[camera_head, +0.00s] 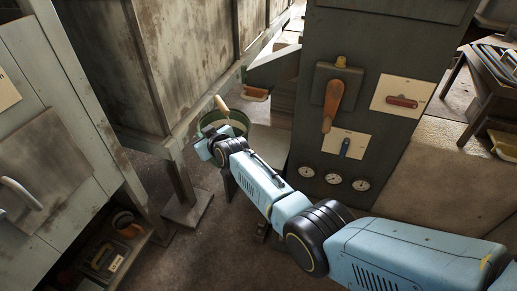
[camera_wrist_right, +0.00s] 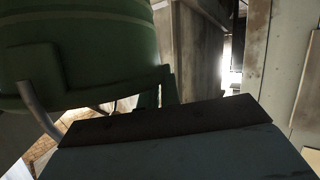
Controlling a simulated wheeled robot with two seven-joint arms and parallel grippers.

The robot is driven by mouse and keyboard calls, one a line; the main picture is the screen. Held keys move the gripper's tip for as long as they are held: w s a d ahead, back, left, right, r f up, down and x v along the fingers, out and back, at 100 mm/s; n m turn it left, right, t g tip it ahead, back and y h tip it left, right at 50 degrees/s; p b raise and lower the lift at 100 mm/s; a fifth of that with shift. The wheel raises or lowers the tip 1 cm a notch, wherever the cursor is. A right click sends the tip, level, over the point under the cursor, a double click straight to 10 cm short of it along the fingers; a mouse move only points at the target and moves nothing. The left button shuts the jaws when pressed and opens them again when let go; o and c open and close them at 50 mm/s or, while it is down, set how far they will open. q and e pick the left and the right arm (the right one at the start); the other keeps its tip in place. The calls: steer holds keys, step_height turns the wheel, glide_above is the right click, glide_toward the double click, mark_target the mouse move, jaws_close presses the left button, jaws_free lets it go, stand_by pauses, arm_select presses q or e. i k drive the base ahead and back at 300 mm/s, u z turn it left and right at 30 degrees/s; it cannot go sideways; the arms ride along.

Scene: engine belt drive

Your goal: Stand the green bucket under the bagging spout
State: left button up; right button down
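The green bucket (camera_head: 240,117) is near the centre of the head view, beside a post of the wooden bin, with my right arm covering part of it. A pale wooden grip (camera_head: 221,104) shows at its rim. My right gripper (camera_head: 206,146) is at the near left side of the bucket; its fingers are not clear, so I cannot tell whether it holds anything. In the right wrist view the bucket (camera_wrist_right: 85,50) fills the upper left, very close, with a metal wire below it. A sloping grey chute (camera_head: 273,68) above and behind the bucket may be the spout. My left gripper is out of view.
The large wooden bin (camera_head: 175,55) and its leg (camera_head: 184,182) stand left of my gripper. A dark control panel (camera_head: 322,150) with levers and gauges stands right of the bucket, close above my arm. A low shelf (camera_head: 118,255) holds items at lower left. The floor (camera_head: 200,255) in front is mostly clear.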

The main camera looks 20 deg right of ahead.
mark_target(260, 147)
steer(key=i, duration=1)
